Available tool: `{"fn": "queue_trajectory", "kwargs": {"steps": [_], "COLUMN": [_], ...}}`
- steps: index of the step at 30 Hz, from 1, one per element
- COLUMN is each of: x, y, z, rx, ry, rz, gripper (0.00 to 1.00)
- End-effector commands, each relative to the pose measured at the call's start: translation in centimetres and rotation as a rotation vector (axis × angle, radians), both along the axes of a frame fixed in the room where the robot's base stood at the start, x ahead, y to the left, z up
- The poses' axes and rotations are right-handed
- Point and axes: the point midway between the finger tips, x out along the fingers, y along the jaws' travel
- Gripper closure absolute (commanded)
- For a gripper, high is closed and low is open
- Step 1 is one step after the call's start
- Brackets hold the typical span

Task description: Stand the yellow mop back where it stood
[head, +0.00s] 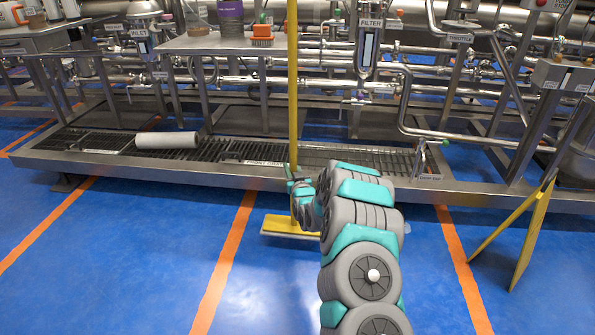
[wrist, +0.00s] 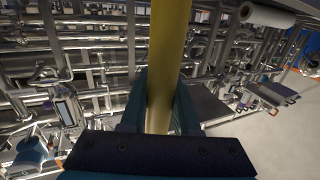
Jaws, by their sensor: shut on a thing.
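The yellow mop stands upright, its handle (head: 293,90) rising in front of the pipework in the head view. Its flat head (head: 285,226) is low over the blue floor, in front of the steel drain platform; whether it touches the floor is hard to tell. My gripper (head: 296,185) is shut on the lower part of the handle. In the wrist view the yellow handle (wrist: 166,70) runs between the two fingers of my gripper (wrist: 159,115). My arm hides the right end of the mop head.
The grated steel platform (head: 140,172) runs across just behind the mop, with a white roll (head: 167,140) on it. A steel table (head: 225,45) holds bottles and an orange brush (head: 262,36). A yellow folding sign (head: 535,225) stands at right. Blue floor at left is clear.

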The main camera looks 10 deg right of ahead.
Motion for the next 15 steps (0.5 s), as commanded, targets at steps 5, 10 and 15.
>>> {"fn": "queue_trajectory", "kwargs": {"steps": [5,10,15], "x": [0.8,1.0,1.0], "y": [1.1,1.3,1.3], "z": [0.3,-0.8,-2.2], "rx": [-0.001,-0.002,-0.001], "ry": [-0.008,-0.004,-0.002], "rz": [0.012,0.015,0.015], "gripper": [1.00,1.00,1.00]}}
